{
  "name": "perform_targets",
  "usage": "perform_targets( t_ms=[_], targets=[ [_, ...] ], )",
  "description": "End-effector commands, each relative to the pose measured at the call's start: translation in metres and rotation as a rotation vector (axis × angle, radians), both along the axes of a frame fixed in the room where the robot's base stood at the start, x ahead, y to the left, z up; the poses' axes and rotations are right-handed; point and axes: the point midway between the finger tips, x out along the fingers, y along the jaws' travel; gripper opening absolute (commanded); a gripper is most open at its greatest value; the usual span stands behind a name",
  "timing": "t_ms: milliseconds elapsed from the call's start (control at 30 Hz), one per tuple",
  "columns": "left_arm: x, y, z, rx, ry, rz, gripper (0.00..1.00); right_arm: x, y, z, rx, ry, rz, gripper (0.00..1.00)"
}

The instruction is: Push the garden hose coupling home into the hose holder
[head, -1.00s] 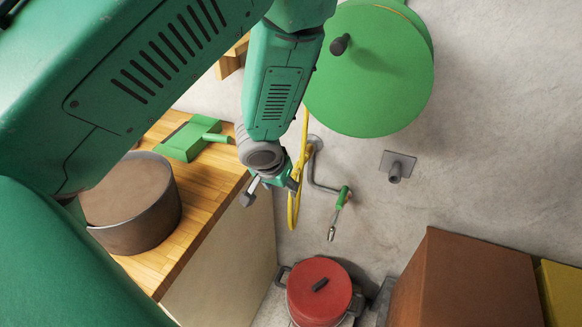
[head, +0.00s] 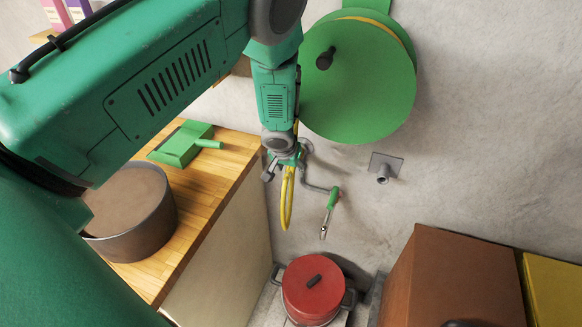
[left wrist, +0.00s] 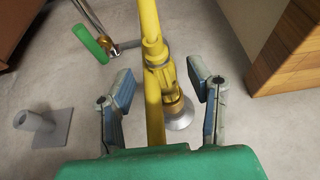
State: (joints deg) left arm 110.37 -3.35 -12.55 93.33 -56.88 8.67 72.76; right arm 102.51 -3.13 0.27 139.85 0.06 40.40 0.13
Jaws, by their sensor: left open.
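The yellow hose (head: 287,200) hangs below the green reel and runs through my left gripper (head: 284,160). In the left wrist view, the brass-coloured coupling (left wrist: 173,92) is on the hose, between the two fingers of the left gripper (left wrist: 166,95). The fingers stand apart on either side, with gaps. A pale round flange (left wrist: 181,117) shows beyond the brass part; I cannot tell whether they touch. A grey wall stub on a square plate (head: 384,170), possibly the holder, is to the right; it also shows in the left wrist view (left wrist: 38,122). My right gripper is not seen.
The green reel (head: 357,85) is above the gripper. A bent pipe with a green handle (head: 334,197) is close on its right. A wooden counter (head: 215,187) with a brown pot (head: 135,225) is left. A red-lidded pot (head: 312,287) and brown box (head: 450,280) are below.

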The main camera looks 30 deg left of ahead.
Motion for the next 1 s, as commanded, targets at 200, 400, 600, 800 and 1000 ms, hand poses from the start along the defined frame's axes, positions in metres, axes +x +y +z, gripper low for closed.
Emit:
perform_targets(
  t_ms=[200,400,600,800,1000],
  targets=[
    [0.002,0.002,-0.005,-0.001,0.0,0.0,0.47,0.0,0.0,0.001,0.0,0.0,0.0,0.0],
    [0.002,0.002,-0.005,-0.001,0.0,0.0,0.33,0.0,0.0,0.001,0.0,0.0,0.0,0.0],
    [0.002,0.002,-0.005,0.0,0.0,0.001,0.0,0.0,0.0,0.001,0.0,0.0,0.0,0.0],
    [-0.003,0.001,-0.005,-0.001,0.001,0.001,0.0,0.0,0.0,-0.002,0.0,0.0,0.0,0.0],
    [-0.011,-0.002,-0.006,-0.001,0.002,-0.001,0.0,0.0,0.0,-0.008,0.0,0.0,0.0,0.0]
  ],
)
